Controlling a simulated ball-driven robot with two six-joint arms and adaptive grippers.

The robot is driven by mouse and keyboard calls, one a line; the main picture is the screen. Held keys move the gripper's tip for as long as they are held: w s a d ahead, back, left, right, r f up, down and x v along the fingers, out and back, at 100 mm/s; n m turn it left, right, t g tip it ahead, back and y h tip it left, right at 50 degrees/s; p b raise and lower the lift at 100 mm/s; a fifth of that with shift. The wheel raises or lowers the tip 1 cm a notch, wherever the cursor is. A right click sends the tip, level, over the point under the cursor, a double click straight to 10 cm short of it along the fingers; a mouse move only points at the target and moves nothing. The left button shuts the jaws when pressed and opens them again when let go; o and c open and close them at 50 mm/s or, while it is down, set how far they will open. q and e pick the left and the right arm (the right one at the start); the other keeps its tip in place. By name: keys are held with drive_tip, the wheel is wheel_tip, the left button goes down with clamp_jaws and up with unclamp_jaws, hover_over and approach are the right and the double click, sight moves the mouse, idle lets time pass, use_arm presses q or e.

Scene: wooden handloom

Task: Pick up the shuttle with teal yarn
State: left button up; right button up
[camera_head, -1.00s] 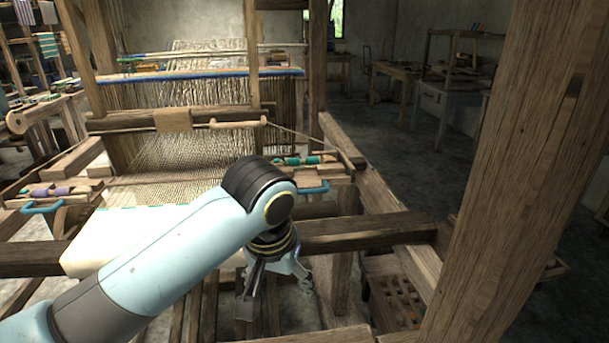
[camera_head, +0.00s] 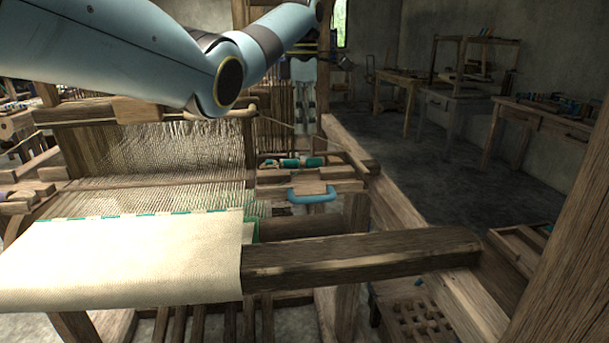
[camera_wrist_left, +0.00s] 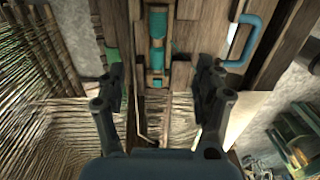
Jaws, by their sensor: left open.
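The shuttle with teal yarn (camera_head: 297,162) lies in a wooden tray at the right side of the loom. In the left wrist view the shuttle (camera_wrist_left: 157,42) runs up and down the picture, with teal yarn wound on it. My left gripper (camera_head: 304,112) points down above and behind the shuttle in the head view. In the left wrist view my left gripper (camera_wrist_left: 160,95) has its two fingers wide apart with nothing between them, and the shuttle lies ahead, roughly in line with the gap. My right gripper is not in view.
A blue handle (camera_head: 312,195) sits in front of the shuttle's tray and also shows in the left wrist view (camera_wrist_left: 243,42). Cream cloth (camera_head: 120,262) and a thick wooden beam (camera_head: 360,258) lie nearer. Warp threads (camera_head: 175,155) stretch to the left. Loom posts and cords stand close by.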

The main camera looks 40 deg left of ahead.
use_arm(q)
wheel_tip(320, 180, down, 4)
drive_tip(key=shift+s+d+r, duration=0.1)
drive_tip(key=shift+d, duration=0.05)
drive_tip(key=shift+f, duration=0.65)
wheel_tip(320, 180, down, 5)
drive_tip(key=shift+r, duration=0.15)
drive_tip(key=c, duration=1.3)
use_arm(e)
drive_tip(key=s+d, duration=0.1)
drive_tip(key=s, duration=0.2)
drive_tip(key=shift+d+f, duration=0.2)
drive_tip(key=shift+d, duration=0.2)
